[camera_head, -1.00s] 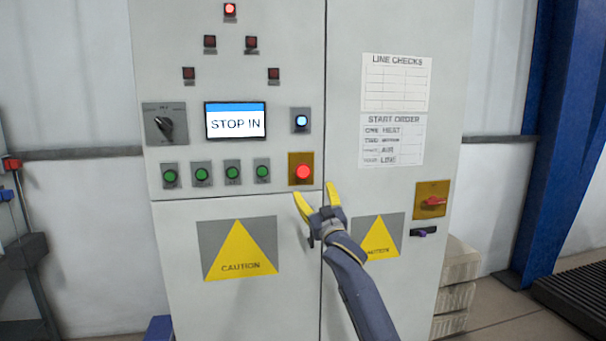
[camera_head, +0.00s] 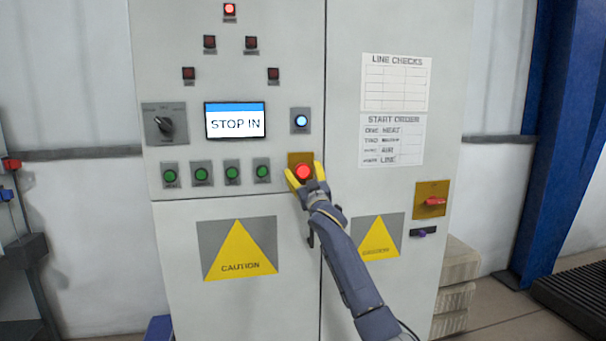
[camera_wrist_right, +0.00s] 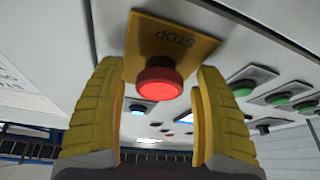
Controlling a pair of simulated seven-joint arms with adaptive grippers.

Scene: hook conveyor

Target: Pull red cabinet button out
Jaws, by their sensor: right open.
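The red button (camera_head: 303,172) is lit and sits on a yellow plate (camera_head: 301,158) on the grey cabinet's left door. In the right wrist view the red button (camera_wrist_right: 159,80) stands out from the yellow plate (camera_wrist_right: 165,42), which is marked STOP. My right gripper (camera_head: 305,173) is open, with one yellow finger on each side of the button. In the wrist view the fingers of the right gripper (camera_wrist_right: 158,95) show gaps to the button on both sides. The cabinet screen (camera_head: 235,120) reads STOP IN. My left gripper is not in view.
Several green buttons (camera_head: 201,174) sit in a row left of the red button. A blue-lit button (camera_head: 301,120) is above it, and a rotary switch (camera_head: 164,124) is at the left.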

